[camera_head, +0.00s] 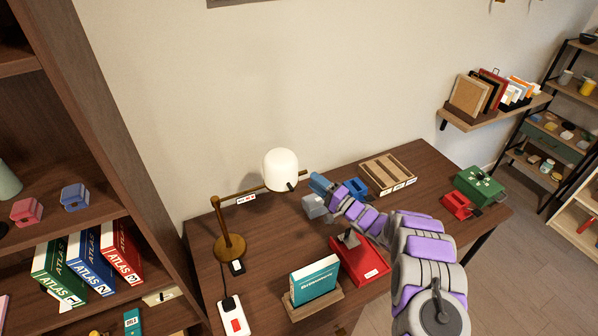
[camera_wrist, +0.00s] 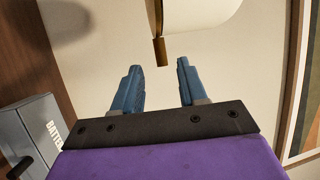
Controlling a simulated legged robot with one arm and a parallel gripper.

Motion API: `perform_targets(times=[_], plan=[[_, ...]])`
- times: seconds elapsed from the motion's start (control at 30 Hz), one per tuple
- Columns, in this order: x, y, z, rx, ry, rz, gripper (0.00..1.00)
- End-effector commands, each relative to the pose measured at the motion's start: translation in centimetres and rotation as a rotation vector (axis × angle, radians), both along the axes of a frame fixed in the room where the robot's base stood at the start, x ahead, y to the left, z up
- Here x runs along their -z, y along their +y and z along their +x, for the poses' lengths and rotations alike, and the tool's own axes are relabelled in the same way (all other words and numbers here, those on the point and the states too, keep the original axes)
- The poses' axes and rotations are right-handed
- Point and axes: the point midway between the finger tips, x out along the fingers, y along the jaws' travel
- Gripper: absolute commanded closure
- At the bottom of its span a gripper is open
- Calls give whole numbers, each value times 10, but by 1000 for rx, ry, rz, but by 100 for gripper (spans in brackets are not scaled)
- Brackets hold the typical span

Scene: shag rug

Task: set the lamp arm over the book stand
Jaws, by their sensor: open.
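The lamp has a round brass base (camera_head: 230,248) at the left of the desk, an upright post and a brass arm (camera_head: 240,197) reaching right. The book stand (camera_head: 314,305) is wooden, holds a teal book and stands at the front of the desk, nearer than the shade. My gripper (camera_head: 318,184) is just right of the shade. In the wrist view my gripper (camera_wrist: 155,82) is open and empty, with the handle (camera_wrist: 159,48) and shade (camera_wrist: 198,12) beyond its fingertips.
A grey box (camera_head: 314,207) lies below my gripper, and a red box (camera_head: 358,262) is right of the stand. A blue bin (camera_head: 356,187) and wooden tray (camera_head: 388,172) sit behind. A power strip (camera_head: 232,318) lies front left. A bookshelf (camera_head: 130,180) borders the left.

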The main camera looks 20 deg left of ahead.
Motion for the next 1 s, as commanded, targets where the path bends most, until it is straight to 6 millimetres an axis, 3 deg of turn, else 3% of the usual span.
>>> perform_targets(times=[0.2, 0.4, 0.87, 1.0], plan=[[-5, 44, 12, -2, -3, -2, 58], [-9, 67, 20, 0, 2, -5, 58], [-14, 74, 24, 1, 0, -1, 58], [-13, 75, 24, 1, 0, -2, 70]])
